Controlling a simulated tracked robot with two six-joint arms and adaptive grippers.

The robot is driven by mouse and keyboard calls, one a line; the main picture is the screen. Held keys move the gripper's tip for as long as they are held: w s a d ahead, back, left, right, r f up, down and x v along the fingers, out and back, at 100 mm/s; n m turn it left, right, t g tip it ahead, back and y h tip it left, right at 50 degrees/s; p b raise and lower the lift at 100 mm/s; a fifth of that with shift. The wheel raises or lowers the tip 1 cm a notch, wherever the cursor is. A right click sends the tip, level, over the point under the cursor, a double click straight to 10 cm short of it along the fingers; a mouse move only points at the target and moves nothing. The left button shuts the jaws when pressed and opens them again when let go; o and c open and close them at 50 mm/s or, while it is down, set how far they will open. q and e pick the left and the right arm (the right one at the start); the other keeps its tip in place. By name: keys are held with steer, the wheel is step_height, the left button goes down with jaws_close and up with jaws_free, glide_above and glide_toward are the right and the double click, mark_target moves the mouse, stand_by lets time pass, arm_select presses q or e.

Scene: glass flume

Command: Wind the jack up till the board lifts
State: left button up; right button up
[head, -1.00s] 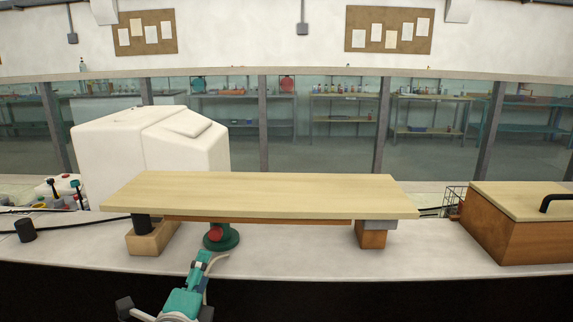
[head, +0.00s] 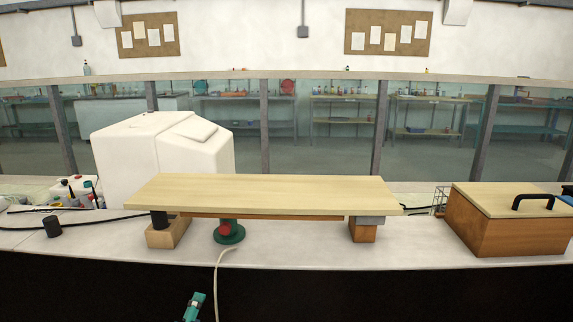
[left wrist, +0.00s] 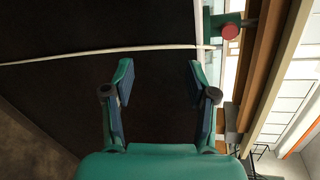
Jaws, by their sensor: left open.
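The pale wooden board (head: 265,195) lies across two wooden blocks on the counter, and looks about level. The left block (head: 168,232) has a black cylinder on it, and the right block (head: 363,230) a grey piece. The green jack (head: 229,238) stands under the board, left of its middle; its red knob (head: 223,229) faces me. Whether the jack touches the board is hidden. My left gripper (head: 195,300) is low in front of the counter, apart from the jack. In the left wrist view it (left wrist: 158,68) is open and empty, with the red knob (left wrist: 230,32) at upper right. My right gripper is not in view.
A pale cord (head: 217,280) hangs over the counter's front edge beside my left gripper. A large white container (head: 150,150) stands behind the board. A wooden box with a black handle (head: 500,220) is at right. A black cylinder (head: 52,229) stands at left.

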arm_select(q)
steer(key=s+d+f+n+g+h+p, duration=0.1)
steer(key=s+f+n+g+p, duration=0.3)
steer(key=f, duration=0.6)
steer(key=s+d+f+n+g+h+p, duration=0.15)
steer(key=s+f+g, duration=0.25)
steer(key=s+f, duration=0.4)
steer(key=s+d+f+n+g+h, duration=0.1)
steer(key=s+d+f+n+g, duration=0.1)
steer(key=s+n, duration=0.5)
steer(key=s+d+f+n+g, duration=0.2)
steer(key=s+f+n+g, duration=0.2)
steer(key=n, duration=0.6)
steer(key=s+f, duration=0.2)
steer(key=s, duration=0.1)
steer(key=shift+s+d+g+h+p, duration=0.3)
steer(key=shift+s+d+h+p, duration=0.05)
steer(key=shift+s, duration=0.05)
steer(key=shift+r, duration=0.1)
